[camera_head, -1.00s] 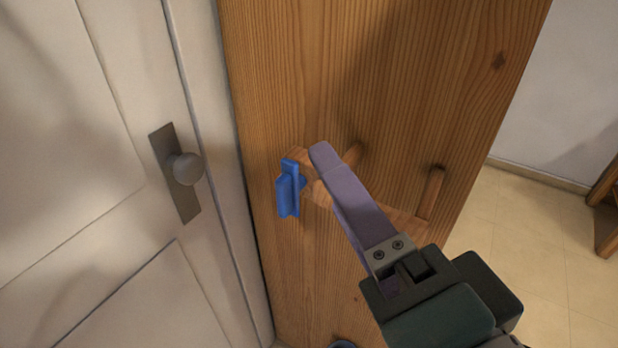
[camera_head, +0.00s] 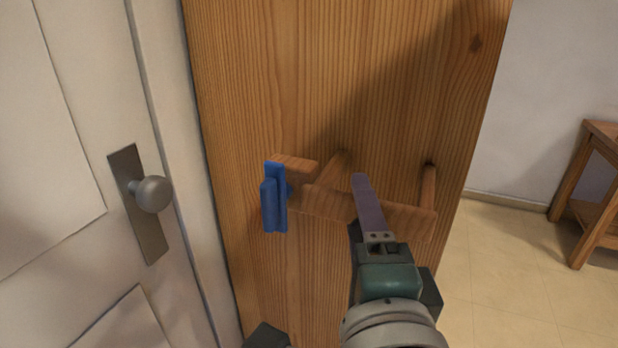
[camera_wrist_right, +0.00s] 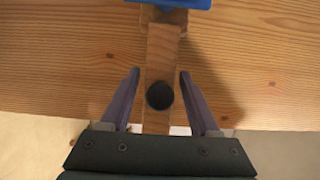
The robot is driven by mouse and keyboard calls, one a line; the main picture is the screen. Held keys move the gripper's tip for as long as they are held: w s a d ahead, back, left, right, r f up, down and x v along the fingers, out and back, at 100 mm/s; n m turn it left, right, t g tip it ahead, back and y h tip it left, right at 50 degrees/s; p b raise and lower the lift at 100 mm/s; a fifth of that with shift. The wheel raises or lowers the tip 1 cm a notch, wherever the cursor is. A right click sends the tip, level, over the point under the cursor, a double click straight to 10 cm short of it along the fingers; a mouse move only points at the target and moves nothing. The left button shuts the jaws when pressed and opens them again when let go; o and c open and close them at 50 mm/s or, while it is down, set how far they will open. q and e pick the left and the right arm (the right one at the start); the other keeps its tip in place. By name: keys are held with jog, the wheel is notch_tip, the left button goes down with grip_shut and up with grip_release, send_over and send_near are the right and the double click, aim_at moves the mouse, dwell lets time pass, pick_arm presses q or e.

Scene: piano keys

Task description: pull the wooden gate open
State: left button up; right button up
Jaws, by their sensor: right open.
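The wooden gate (camera_head: 300,70) is a tall upright plank panel in the middle of the head view. A horizontal wooden bar (camera_head: 405,217) stands off its face on wooden posts. A blue block (camera_head: 273,200) sits at the bar's left end. My right gripper (camera_head: 363,182) is in front of the bar, right of the blue block. In the right wrist view, its two purple fingers (camera_wrist_right: 159,76) are open, one on each side of the bar (camera_wrist_right: 161,55). I cannot tell whether they touch it. My left gripper is not recognisable in view.
A white door (camera_head: 70,120) with a round grey knob (camera_head: 152,194) stands close on the left. A small wooden table (camera_head: 590,185) stands at the right. Tiled floor (camera_head: 500,260) lies open between the gate and the table.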

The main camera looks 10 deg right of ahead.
jog(key=shift+w+d, duration=0.1)
jog(key=shift+w, duration=0.35)
jog(key=shift+c, duration=0.4)
grip_shut()
dwell(0.8)
